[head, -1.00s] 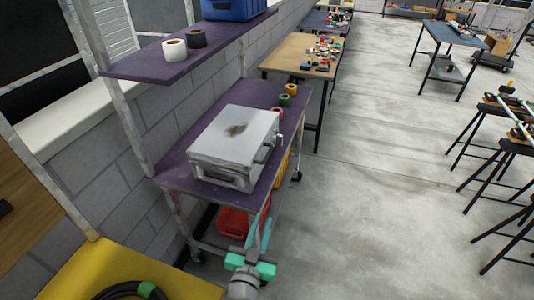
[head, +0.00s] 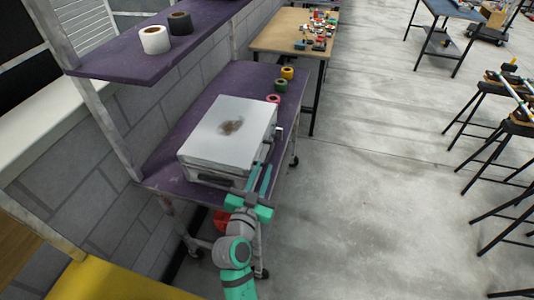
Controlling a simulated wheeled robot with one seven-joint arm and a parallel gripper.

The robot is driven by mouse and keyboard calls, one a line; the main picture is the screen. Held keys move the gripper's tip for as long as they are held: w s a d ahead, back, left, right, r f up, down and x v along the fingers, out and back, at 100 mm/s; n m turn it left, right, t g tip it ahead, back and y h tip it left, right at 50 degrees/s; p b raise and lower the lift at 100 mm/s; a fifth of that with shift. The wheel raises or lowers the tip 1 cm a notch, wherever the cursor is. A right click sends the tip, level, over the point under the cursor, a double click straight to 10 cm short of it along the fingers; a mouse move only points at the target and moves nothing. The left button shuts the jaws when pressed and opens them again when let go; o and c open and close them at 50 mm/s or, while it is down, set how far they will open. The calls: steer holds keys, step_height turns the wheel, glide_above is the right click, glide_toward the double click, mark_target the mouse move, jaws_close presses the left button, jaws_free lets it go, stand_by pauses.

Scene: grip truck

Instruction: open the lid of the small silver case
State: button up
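The small silver case (head: 228,137) sits on the purple shelf of the cart with its lid down. The lid top is flat and has a brown stain. A dark handle shows on its near end, and latches on its right side are partly hidden by my gripper. My gripper (head: 262,172) is at the near right corner of the case, its two teal fingers pointing forward along the right side. The fingers look apart with nothing between them. I cannot tell whether they touch the case.
An upper purple shelf (head: 120,62) with white and black rolls overhangs at left. A yellow surface (head: 110,282) is at lower left. Open concrete floor (head: 380,200) lies to the right.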

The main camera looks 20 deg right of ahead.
mark_target(269, 154)
steer(key=x, duration=0.7)
steer(key=shift+w+d, duration=0.1)
jaws_close()
